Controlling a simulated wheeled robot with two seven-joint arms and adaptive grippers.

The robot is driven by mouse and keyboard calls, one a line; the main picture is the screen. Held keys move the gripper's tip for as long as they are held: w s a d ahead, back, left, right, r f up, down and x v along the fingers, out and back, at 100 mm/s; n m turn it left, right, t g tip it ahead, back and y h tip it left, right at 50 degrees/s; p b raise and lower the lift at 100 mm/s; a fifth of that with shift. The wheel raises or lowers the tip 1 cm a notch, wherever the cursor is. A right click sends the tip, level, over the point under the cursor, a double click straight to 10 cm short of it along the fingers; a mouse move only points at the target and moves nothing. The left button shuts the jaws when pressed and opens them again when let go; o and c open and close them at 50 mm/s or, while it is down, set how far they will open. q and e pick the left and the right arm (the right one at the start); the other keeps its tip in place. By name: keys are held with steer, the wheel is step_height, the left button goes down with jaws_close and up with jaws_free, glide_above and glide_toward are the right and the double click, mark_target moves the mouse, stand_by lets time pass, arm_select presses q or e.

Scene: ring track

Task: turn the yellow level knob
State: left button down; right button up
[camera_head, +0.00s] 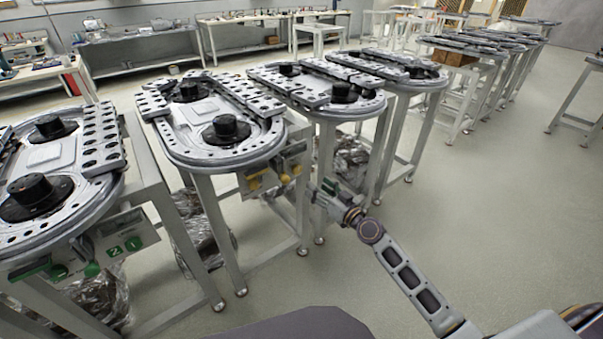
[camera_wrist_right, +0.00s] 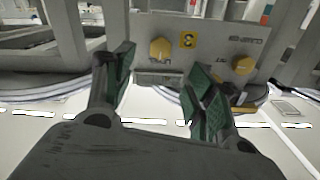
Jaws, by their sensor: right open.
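A control panel (camera_head: 272,176) with yellow knobs is fixed under the edge of an oval track table. In the right wrist view one yellow knob (camera_wrist_right: 161,49) is left of centre on the panel, and a second yellow knob (camera_wrist_right: 242,65) is further right. The labels are too small to read surely, so I cannot tell which is the level knob. My right gripper (camera_head: 326,188) is open and empty, to the right of the panel in the head view. In the wrist view its fingers (camera_wrist_right: 160,62) frame the left knob, with the panel beyond them. My left gripper is not in view.
The track table (camera_head: 205,160) stands on metal legs above the panel. Similar tables stand close on both sides, one with a green-knobbed panel (camera_head: 120,238). Plastic-wrapped bundles (camera_head: 200,235) lie below. The floor (camera_head: 480,210) at right is mostly clear.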

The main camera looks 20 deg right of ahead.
mark_target(299, 171)
steer(key=shift+p+x, duration=0.3)
steer(key=shift+x, duration=4.2)
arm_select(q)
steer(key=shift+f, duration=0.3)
arm_select(e)
steer(key=shift+w+a, duration=0.2)
steer(key=shift+w, duration=0.3)
steer(key=c, duration=1)
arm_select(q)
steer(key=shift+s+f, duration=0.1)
arm_select(e)
steer(key=shift+c, duration=0.2)
